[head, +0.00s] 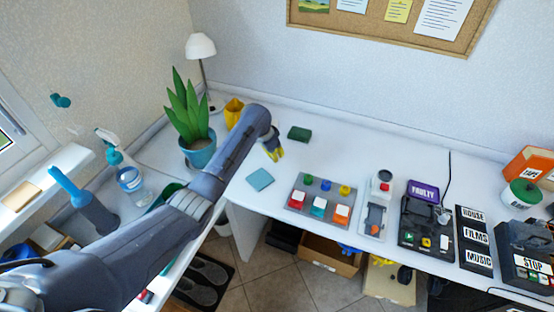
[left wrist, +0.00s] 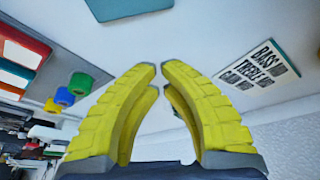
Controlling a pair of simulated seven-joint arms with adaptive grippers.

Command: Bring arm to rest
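My left arm comes in from the left in the head view and reaches over the white desk (head: 350,157). My left gripper (head: 275,155) has yellow fingers and hangs above the desk, between the green block and the teal square. In the left wrist view the fingertips of my left gripper (left wrist: 160,68) are slightly apart, with nothing between them. The gripper looks partly open and empty. My right arm and gripper are not in view.
A potted plant (head: 198,150), a lamp (head: 201,47) and a yellow item (head: 233,111) stand near the arm. The desk behind the panel is clear.

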